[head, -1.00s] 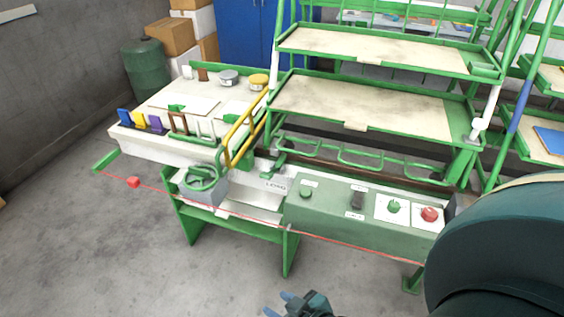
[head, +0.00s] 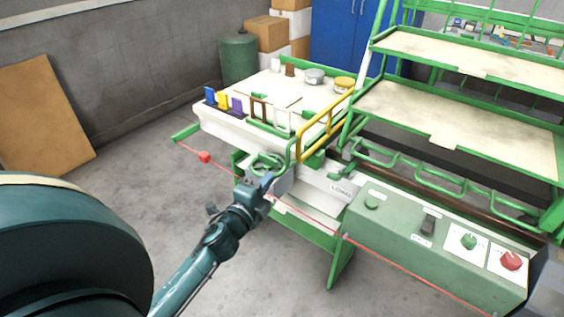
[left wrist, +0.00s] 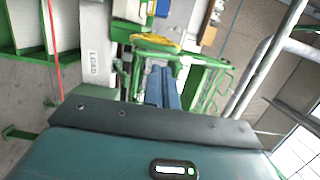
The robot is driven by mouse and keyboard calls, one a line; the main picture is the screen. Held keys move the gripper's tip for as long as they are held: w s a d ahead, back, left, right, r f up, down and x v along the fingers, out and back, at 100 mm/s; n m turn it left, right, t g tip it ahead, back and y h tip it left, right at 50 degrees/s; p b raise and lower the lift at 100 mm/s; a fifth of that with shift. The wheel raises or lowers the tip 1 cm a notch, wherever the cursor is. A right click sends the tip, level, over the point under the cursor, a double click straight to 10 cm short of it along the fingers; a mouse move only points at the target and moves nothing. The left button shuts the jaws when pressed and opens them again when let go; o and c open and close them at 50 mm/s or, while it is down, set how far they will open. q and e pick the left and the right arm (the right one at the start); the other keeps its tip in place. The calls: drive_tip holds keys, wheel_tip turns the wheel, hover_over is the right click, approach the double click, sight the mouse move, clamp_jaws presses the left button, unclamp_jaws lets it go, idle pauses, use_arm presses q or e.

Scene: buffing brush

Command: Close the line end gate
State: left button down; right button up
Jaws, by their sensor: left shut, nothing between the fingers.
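The gate appears to be the yellow rail frame (head: 326,122), standing at the line's end between the white-topped table and the shelf rack. It runs obliquely beside the table; I cannot tell its exact angle. My left gripper (head: 267,181) is shut and empty, in front of the green handwheel (head: 262,163) and left of the gate's near end. I cannot tell whether it touches the wheel. In the left wrist view its blue fingers (left wrist: 162,87) are together, with a yellow and green frame (left wrist: 158,43) beyond them. My right gripper is out of view.
A green control box (head: 430,240) with knobs and a red button stands at the right. A red cord (head: 390,262) with a red tag (head: 204,157) runs along the front. The white table (head: 235,128) carries coloured holders and tins. Floor at the left is clear.

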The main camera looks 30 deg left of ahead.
sight(287, 157)
use_arm(q)
drive_tip(key=w, duration=0.7)
drive_tip(key=shift+w+a+f, duration=0.1)
drive_tip(key=shift+w+a, duration=0.2)
drive_tip(key=shift+a, duration=0.1)
drive_tip(key=shift+w, duration=0.5)
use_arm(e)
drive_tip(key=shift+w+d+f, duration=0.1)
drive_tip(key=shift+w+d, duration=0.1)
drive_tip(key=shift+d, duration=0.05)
